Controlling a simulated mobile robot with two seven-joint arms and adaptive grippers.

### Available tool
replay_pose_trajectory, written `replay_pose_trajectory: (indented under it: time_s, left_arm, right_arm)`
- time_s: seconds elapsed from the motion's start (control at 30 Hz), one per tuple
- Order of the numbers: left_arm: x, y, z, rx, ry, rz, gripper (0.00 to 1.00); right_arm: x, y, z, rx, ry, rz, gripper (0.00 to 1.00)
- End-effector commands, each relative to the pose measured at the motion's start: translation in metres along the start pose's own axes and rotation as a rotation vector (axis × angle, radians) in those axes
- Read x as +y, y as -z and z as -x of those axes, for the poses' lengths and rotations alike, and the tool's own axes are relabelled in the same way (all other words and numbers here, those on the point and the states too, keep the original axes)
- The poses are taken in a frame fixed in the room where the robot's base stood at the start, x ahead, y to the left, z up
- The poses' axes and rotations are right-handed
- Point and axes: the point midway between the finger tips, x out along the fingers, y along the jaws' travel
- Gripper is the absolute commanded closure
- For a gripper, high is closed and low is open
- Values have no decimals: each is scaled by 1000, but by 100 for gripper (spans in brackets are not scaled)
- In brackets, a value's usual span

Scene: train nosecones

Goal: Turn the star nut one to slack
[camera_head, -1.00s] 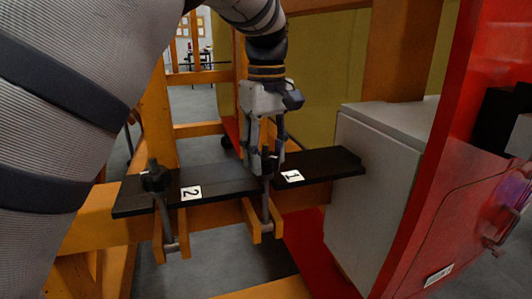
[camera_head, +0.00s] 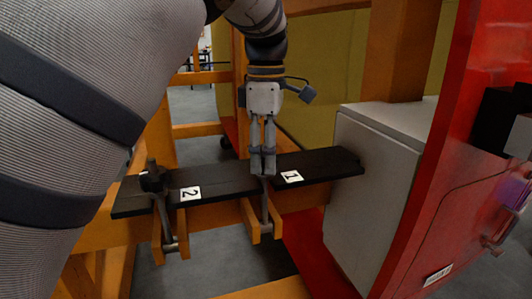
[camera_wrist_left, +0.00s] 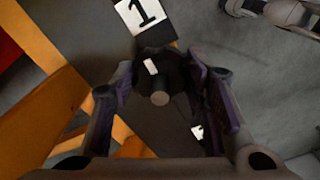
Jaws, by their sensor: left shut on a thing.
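Star nut one is a dark knob on a threaded rod (camera_head: 266,207), by the label "1" (camera_head: 291,176) on a black bar (camera_head: 325,163). My left gripper (camera_head: 263,163) points down over it and is shut on it. The fingers hide most of the nut in the head view. In the left wrist view the nut (camera_wrist_left: 159,84) shows between the two fingers, with a pale mark on its side and the rod end facing the camera. My right gripper is in neither view.
A second star nut (camera_head: 153,180) stands by the label "2" (camera_head: 190,193) at the bar's left part. Orange beams (camera_head: 97,228) hold the bar. A grey cabinet (camera_head: 370,200) and a red train nosecone (camera_head: 420,225) stand close on the right.

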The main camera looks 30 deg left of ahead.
Motion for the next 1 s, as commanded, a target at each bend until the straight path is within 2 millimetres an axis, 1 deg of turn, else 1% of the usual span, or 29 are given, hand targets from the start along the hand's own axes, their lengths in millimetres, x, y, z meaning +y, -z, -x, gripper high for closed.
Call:
replay_pose_trajectory:
  time_s: [0.2,0.67,0.7,0.77,0.8,1.0]
  left_arm:
    - [0,0,0,1,0,48,86]
    - [0,0,0,0,0,60,86]
    - [0,0,0,0,0,60,56]
    - [0,0,0,0,0,60,42]
    - [0,0,0,0,0,60,38]
    - [0,0,0,0,0,59,38]
  right_arm:
    - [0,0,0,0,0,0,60]
    - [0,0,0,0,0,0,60]
    - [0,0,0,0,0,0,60]
    - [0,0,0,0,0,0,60]
    - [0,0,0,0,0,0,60]
    - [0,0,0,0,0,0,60]
